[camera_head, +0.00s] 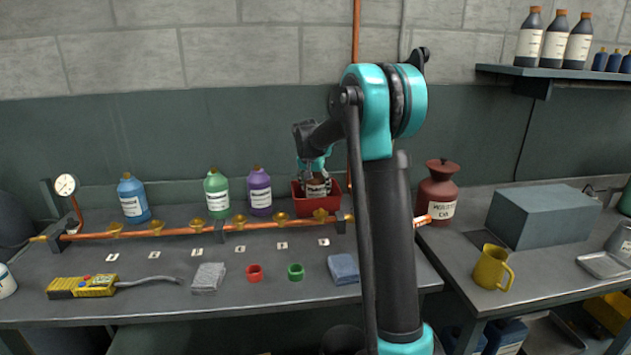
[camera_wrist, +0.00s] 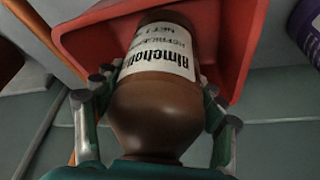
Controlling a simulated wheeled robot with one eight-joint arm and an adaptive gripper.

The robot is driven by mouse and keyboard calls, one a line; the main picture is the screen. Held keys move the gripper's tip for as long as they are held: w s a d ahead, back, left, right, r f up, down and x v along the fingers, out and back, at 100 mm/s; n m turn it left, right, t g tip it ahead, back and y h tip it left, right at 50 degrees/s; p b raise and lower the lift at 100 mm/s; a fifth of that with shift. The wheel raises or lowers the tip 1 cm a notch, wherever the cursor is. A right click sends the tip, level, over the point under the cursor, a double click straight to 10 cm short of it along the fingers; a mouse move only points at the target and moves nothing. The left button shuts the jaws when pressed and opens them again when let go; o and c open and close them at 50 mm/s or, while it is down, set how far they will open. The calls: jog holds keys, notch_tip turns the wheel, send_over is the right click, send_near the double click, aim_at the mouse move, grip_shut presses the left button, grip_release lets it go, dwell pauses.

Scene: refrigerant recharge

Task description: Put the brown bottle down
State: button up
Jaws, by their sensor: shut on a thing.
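The brown bottle (camera_wrist: 160,95) has a white label and sits between the two fingers of my gripper (camera_wrist: 155,110), which is shut on it. In the head view the brown bottle (camera_head: 317,187) shows at the red bin (camera_head: 309,206) behind the copper pipe, with my gripper (camera_head: 315,172) over it from above. In the wrist view the lower part of the bottle lies within the opening of the red bin (camera_wrist: 85,45). I cannot tell whether the bottle touches the bin's floor.
Blue (camera_head: 132,197), green (camera_head: 217,192) and purple (camera_head: 260,191) bottles stand left of the bin. The copper pipe (camera_head: 180,229) with brass valves runs along the bench in front. A dark red waste can (camera_head: 437,190) stands to the right. My arm hides part of the bench.

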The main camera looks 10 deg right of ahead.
aim_at(313, 173)
jog(key=shift+f, duration=0.1)
jog(key=o, duration=1.9)
jog(key=shift+c, duration=0.2)
jog(key=v, duration=1.2)
jog(key=shift+s, duration=0.1)
